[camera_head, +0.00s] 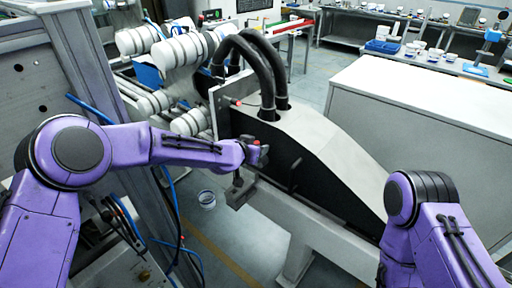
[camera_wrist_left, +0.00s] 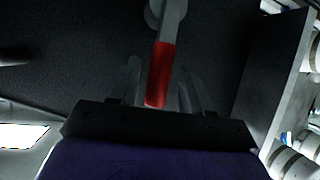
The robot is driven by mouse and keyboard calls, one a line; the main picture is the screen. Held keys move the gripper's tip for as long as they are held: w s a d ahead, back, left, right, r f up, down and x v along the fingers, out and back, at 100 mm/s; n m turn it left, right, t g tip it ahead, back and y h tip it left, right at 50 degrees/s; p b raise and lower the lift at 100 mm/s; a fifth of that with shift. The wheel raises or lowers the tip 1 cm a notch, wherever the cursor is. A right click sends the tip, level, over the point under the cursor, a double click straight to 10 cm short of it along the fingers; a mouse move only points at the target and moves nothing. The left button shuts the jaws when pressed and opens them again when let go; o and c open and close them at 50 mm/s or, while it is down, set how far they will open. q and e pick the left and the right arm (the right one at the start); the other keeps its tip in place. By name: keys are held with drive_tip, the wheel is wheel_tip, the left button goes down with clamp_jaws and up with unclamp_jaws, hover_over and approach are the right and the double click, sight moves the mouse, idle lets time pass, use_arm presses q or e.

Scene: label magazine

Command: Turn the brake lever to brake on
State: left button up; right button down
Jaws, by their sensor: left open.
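The brake lever shows in the left wrist view as a grey metal arm (camera_wrist_left: 171,24) with a red grip (camera_wrist_left: 160,75), hanging from a round pivot at the top against a dark panel. My left gripper (camera_wrist_left: 161,80) is open, with one finger on each side of the red grip. I cannot tell whether either finger touches it. In the head view my left gripper (camera_head: 259,156) is at the dark side of the machine, and the lever is mostly hidden there by it. My right arm shows at the lower right, but its gripper is out of view.
The machine's sloping grey housing (camera_head: 318,137) with black hoses (camera_head: 262,68) stands just beyond my left gripper. White rollers (camera_head: 180,50) are at the upper left. A large white-topped cabinet (camera_head: 430,95) is at the right.

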use_arm(q)
drive_tip(key=shift+r, duration=0.4)
drive_tip(key=s+r+b, duration=0.4)
drive_tip(key=s+r, duration=0.8)
drive_tip(key=s, duration=0.2)
drive_tip(key=shift+d, duration=0.2)
